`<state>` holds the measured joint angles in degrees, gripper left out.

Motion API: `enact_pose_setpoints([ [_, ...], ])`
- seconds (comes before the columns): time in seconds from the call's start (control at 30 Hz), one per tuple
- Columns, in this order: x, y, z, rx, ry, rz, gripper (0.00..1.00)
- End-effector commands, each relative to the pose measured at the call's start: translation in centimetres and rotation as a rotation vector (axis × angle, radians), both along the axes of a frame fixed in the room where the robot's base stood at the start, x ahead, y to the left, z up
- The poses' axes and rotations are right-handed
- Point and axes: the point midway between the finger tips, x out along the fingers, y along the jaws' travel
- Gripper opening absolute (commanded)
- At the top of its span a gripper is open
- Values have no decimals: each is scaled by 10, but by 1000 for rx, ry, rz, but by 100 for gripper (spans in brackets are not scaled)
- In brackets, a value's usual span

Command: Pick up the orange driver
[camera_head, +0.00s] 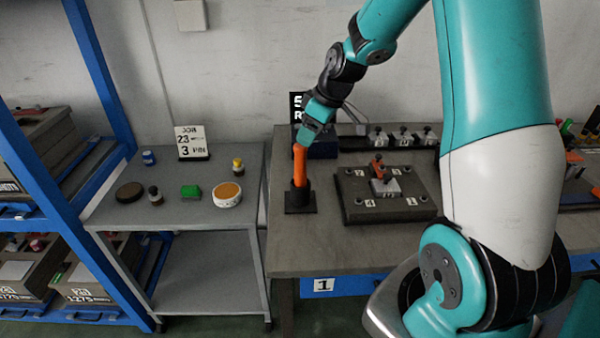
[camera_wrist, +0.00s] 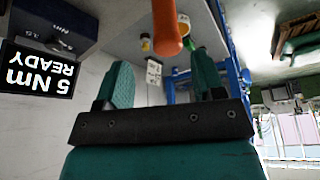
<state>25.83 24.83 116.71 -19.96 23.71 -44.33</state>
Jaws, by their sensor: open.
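The orange driver (camera_head: 298,168) stands upright in a black holder (camera_head: 300,201) at the left part of the workbench. My gripper (camera_head: 306,138) is right at the top of the driver, reaching down from above. In the wrist view, my gripper (camera_wrist: 163,70) has its two teal fingers apart with nothing clamped. The driver's rounded orange end (camera_wrist: 168,30) shows between and just beyond the fingertips. I cannot tell whether a finger touches it. In the head view the gripper partly hides the driver's upper end.
A dark fixture plate (camera_head: 390,210) with numbered labels lies right of the holder. A "5 Nm READY" display (camera_wrist: 38,72) on a dark blue box is close beside my gripper. A grey side table (camera_head: 175,212) with small containers stands to the left, near a blue rack (camera_head: 45,185).

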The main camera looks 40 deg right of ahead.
Motion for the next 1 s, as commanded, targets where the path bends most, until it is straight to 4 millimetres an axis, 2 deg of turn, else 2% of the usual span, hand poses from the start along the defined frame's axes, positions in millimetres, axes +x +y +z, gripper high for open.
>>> enact_pose_setpoints([
  [0.1,6,4,-17,1,3,1,63],
  [0.37,11,10,-35,2,3,0,63],
  [0.6,21,21,-67,1,3,0,63],
  [0.9,24,22,-74,0,-1,0,63],
  [0.93,24,22,-74,0,-1,0,60],
  [1.0,24,22,-74,-1,0,0,44],
])
